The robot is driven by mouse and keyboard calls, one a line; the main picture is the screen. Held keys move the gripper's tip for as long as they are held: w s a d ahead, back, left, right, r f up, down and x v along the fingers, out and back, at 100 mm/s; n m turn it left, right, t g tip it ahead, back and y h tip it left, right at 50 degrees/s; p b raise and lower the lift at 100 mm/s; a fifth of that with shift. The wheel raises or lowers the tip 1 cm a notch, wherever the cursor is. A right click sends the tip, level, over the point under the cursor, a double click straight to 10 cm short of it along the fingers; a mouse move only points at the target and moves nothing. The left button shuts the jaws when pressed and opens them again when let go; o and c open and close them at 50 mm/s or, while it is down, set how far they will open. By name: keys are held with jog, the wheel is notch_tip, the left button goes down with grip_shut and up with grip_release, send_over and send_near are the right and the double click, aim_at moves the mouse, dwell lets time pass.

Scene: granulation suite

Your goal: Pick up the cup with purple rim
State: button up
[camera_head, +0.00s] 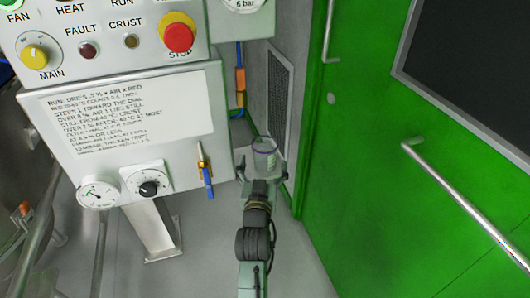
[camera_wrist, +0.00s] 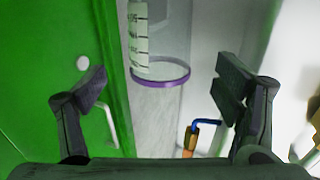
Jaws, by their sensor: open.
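The cup with purple rim (camera_head: 265,146) is a clear, see-through cup. In the wrist view the cup (camera_wrist: 172,40) shows pale scale markings, with its purple rim toward the bottom of the picture; its other end is cut off by the top edge. My gripper (camera_head: 262,166) is open, and its two fingers stand on either side of the cup in the head view. In the wrist view my gripper (camera_wrist: 162,84) has a clear gap between each finger and the cup. The cup's depth relative to the fingertips is hard to tell.
A control panel (camera_head: 110,35) with a red stop button (camera_head: 178,37) stands at the left. Below it are an instruction sheet (camera_head: 130,115), a gauge (camera_head: 97,192), a black dial (camera_head: 148,188) and a blue-handled valve (camera_head: 206,175). A green door (camera_head: 400,220) with metal handles fills the right.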

aim_at(264, 157)
jog(key=w+p, duration=0.1)
jog(key=w, duration=0.5)
jog(key=shift+d+r+p, duration=0.2)
jog(key=shift+p, duration=0.15)
jog(key=shift+w+f, duration=0.15)
jog(key=shift+w, duration=0.25)
jog(key=c, duration=1.2)
